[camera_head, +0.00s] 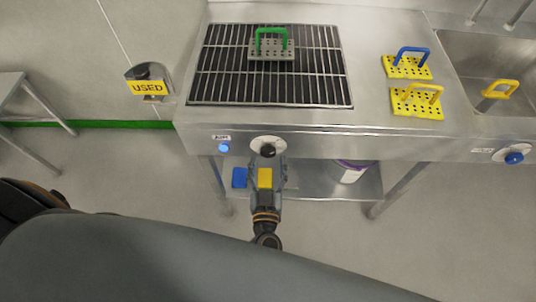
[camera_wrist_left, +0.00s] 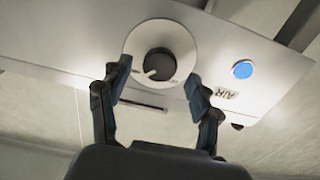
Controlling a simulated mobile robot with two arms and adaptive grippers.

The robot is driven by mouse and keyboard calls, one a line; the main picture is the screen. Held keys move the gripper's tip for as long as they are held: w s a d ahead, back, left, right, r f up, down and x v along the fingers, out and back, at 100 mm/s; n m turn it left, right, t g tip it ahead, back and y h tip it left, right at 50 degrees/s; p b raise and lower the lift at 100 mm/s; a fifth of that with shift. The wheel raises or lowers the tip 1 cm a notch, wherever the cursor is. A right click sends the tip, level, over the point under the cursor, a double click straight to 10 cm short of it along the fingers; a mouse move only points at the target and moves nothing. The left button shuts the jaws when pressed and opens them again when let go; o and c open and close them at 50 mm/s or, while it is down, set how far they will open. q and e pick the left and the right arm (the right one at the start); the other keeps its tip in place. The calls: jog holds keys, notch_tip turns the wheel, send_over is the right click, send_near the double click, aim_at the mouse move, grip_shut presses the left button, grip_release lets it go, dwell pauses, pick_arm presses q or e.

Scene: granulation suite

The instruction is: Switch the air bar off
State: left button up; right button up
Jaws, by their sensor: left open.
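The air bar's control is a black round knob (camera_head: 267,150) on a pale disc on the bench's front panel, below the grill. The knob also shows in the left wrist view (camera_wrist_left: 159,64), with a pale mark on its lower left. A blue round light (camera_head: 224,147) sits to its left under a small label; in the left wrist view the blue light (camera_wrist_left: 243,69) is beside the label "AIR" (camera_wrist_left: 227,93). My left gripper (camera_head: 267,163) is open just in front of the knob. In the left wrist view its fingertips (camera_wrist_left: 158,77) are either side of the disc, with the knob between them.
A black slatted grill (camera_head: 215,85) holds a perforated plate with a green handle (camera_head: 272,48). Yellow plates with blue (camera_head: 408,66) and yellow (camera_head: 417,103) handles lie to the right. A "USED" holder (camera_head: 148,88) hangs left.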

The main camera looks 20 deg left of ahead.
pick_arm(q)
jog(key=shift+x, duration=1.2)
jog(key=shift+c, duration=1.2)
jog(key=c, duration=0.9)
